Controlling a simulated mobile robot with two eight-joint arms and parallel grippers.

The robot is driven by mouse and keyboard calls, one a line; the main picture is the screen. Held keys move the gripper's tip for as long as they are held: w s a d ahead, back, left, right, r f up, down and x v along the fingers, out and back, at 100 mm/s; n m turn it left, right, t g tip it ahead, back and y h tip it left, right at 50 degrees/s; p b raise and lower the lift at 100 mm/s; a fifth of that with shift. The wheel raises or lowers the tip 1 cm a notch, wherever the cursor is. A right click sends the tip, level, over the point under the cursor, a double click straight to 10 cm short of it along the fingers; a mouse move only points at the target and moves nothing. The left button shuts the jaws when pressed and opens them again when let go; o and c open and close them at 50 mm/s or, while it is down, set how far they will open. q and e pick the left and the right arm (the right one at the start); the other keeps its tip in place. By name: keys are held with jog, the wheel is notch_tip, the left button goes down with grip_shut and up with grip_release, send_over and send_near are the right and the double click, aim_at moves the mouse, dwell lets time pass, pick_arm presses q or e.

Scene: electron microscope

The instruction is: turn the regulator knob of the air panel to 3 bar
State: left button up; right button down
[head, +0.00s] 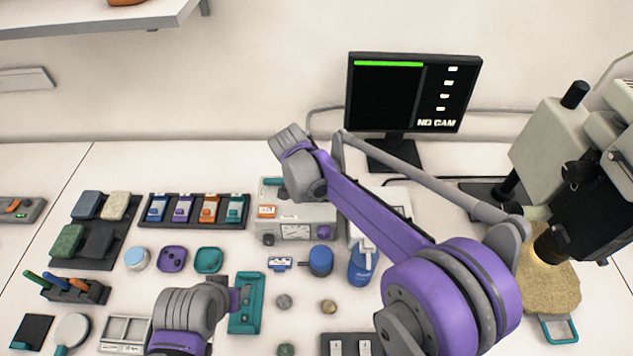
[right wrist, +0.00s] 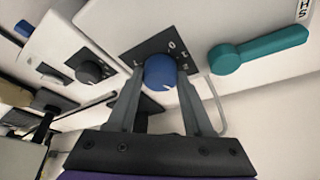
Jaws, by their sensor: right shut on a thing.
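In the right wrist view my right gripper (right wrist: 160,76) is shut on a blue knob (right wrist: 160,71), one finger on each side. The knob has a white pointer line and sits on a dark dial plate (right wrist: 170,47) with white marks. A teal lever (right wrist: 258,49) is beside it. In the head view the pale air panel (head: 268,227) stands mid-table with a white gauge (head: 296,231), too small to read. My right wrist covers the gripped knob there. My left arm's end (head: 190,305) is low at the front; its fingers cannot be made out.
A second white unit with a dark knob (right wrist: 92,70) stands beside the panel in the wrist view. A monitor (head: 412,95) and microscope (head: 570,170) stand at the right.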

jog(key=shift+m, duration=0.4)
jog(key=shift+c, duration=1.5)
grip_release()
jog(key=v, duration=1)
jog(key=shift+a+r, duration=0.2)
jog(key=shift+r, duration=0.15)
